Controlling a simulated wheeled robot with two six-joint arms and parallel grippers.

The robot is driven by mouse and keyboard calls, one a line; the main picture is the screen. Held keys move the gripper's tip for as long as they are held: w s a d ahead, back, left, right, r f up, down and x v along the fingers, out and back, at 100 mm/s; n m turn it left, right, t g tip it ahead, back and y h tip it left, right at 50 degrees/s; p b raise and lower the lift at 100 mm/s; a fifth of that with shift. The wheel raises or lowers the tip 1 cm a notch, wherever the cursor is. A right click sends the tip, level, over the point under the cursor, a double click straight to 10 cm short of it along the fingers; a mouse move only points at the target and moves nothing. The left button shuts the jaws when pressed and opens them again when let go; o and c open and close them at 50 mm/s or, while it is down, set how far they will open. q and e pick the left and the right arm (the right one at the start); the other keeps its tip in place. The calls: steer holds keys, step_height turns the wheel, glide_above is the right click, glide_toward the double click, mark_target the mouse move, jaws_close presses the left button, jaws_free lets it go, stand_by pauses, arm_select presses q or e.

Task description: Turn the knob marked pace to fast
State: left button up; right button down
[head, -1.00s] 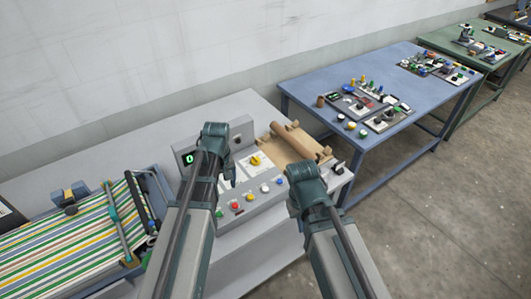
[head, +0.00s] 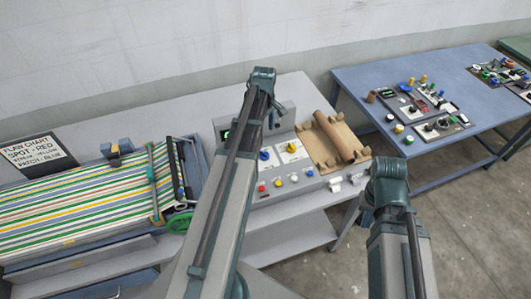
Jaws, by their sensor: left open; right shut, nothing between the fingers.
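The press control panel (head: 300,188) stands in the middle of the bench. It carries a blue knob (head: 265,154) and a yellow knob (head: 291,147), each on a white plate. The plate lettering is too small to read, so I cannot tell which knob is marked pace. My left gripper (head: 274,118) is open, pointing down above and behind the blue knob, apart from both knobs. My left arm covers the panel's left part. My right gripper (head: 370,200) is shut and empty at the bench's front right, its fingers mostly hidden by its wrist.
Small coloured buttons (head: 278,182) line the panel front. A green-lit display (head: 226,135) sits partly behind my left arm. A brown roller (head: 334,136) lies right of the knobs. A striped sheet (head: 80,205) and a flow chart sign (head: 38,153) are left. A blue table (head: 400,75) stands right.

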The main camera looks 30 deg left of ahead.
mark_target(264, 153)
arm_select(q)
step_height(264, 153, down, 12)
steer(key=b, duration=1.1)
steer(key=shift+f, duration=0.1)
steer(key=shift+c, duration=0.2)
jaws_close()
steer(key=shift+m, duration=0.3)
steer(key=m, duration=1.1)
steer(key=shift+m, duration=0.3)
